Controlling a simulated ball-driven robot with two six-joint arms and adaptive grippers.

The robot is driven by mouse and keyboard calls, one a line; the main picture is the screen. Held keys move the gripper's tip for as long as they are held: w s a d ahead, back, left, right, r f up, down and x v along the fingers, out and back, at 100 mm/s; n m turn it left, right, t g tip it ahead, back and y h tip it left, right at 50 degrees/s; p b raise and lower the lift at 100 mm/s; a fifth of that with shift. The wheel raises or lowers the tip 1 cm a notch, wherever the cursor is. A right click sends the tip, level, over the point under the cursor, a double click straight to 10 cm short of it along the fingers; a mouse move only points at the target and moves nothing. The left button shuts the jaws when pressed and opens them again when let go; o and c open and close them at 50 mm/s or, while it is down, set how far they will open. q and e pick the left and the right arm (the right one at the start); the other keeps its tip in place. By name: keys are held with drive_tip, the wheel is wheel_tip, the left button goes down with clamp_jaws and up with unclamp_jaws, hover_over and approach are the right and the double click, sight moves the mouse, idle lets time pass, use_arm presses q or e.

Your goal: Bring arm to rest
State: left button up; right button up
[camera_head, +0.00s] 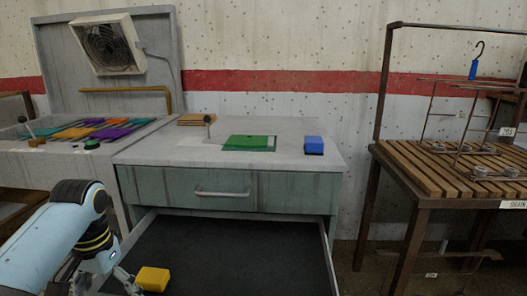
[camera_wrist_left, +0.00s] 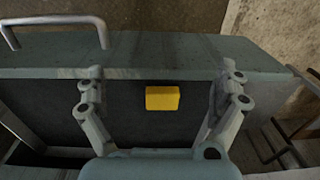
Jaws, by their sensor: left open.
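My left arm (camera_head: 60,240) comes in from the left, low over the open lower drawer. My left gripper (camera_head: 130,280) is at the drawer's left side, just left of a yellow block (camera_head: 153,279). In the left wrist view my left gripper (camera_wrist_left: 161,80) has its fingers spread wide, with the yellow block (camera_wrist_left: 162,98) showing in the gap between them. The fingers do not touch the block. The block lies on the dark drawer floor (camera_head: 235,260). My right arm and gripper are not in view.
A slatted rack table (camera_head: 450,165) stands right. The upper drawer (camera_head: 210,190) is shut.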

use_arm(q)
drive_tip(key=s+d+t, duration=0.1)
drive_tip(key=s, duration=1.3)
drive_tip(key=s+d+r+t, duration=0.2)
drive_tip(key=s+r, duration=0.5)
drive_tip(key=s, duration=0.5)
wheel_tip(320, 180, down, 27)
drive_tip(key=s+a+g, duration=0.1)
drive_tip(key=s+a, duration=0.2)
drive_tip(key=s+f+g, duration=0.1)
drive_tip(key=s+f, duration=1.4)
drive_tip(key=s, duration=0.3)
drive_tip(key=shift+a+n+y, duration=0.25)
drive_tip(key=shift+n+y, duration=0.05)
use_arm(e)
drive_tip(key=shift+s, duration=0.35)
use_arm(q)
drive_tip(key=shift+f+g, duration=0.1)
drive_tip(key=shift+g, duration=0.2)
drive_tip(key=shift+c, duration=0.4)
